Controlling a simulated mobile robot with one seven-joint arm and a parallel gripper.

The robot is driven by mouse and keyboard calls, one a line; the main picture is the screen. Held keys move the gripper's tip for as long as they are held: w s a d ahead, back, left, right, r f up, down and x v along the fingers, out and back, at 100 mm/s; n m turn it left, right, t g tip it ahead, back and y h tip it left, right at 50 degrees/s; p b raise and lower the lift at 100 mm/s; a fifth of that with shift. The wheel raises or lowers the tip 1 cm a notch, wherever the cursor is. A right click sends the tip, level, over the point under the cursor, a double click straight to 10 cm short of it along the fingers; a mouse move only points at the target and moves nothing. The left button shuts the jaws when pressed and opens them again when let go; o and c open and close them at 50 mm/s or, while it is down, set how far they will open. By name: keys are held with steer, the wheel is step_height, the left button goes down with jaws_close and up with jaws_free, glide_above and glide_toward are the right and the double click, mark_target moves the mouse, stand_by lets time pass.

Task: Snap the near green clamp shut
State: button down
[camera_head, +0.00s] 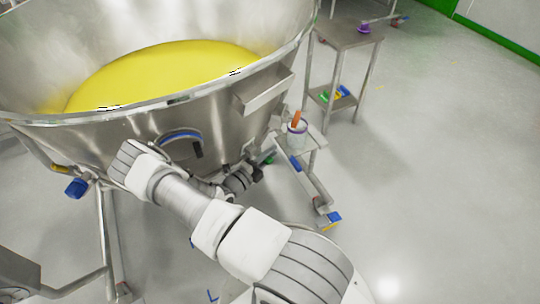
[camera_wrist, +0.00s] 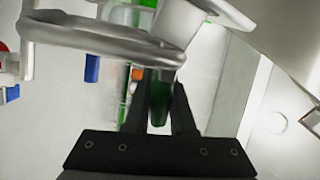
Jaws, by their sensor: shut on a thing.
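The near green clamp shows in the wrist view as a dark green handle (camera_wrist: 159,104) below a pale metal fitting. My gripper (camera_wrist: 162,92) has its two black fingers on either side of this handle and is shut on it. In the head view my gripper (camera_head: 257,172) is beside the lower wall of the steel vessel, with a bit of green (camera_head: 269,157) at its tip. The rest of the clamp is hidden there by the gripper and the vessel, so I cannot tell how far it is closed.
The large steel vessel (camera_head: 215,112) holding yellow material (camera_head: 160,70) stands close above my arm. A small stand with a white container (camera_head: 297,138) and orange item is just right of my gripper. A steel table (camera_head: 345,35) stands farther back. Floor at right is clear.

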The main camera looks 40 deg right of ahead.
steer(key=shift+w+a+r+n+p, duration=0.1)
steer(key=shift+w+r+n+p, duration=0.15)
steer(key=shift+r+n, duration=0.7)
steer(key=shift+w+r+n+p, duration=0.2)
steer(key=shift+w+r+n, duration=0.1)
steer(key=shift+n, duration=1.35)
steer(key=shift+w+a+r+n+p, duration=0.1)
steer(key=shift+w+r+n+p, duration=0.15)
steer(key=shift+r+n, duration=0.7)
steer(key=shift+f+n, duration=0.35)
steer(key=shift+n, duration=0.1)
steer(key=c, duration=0.8)
jaws_free()
steer(key=shift+o, duration=0.2)
steer(key=s+a+p, duration=0.2)
steer(key=a, duration=1.5)
steer(key=shift+s, duration=0.35)
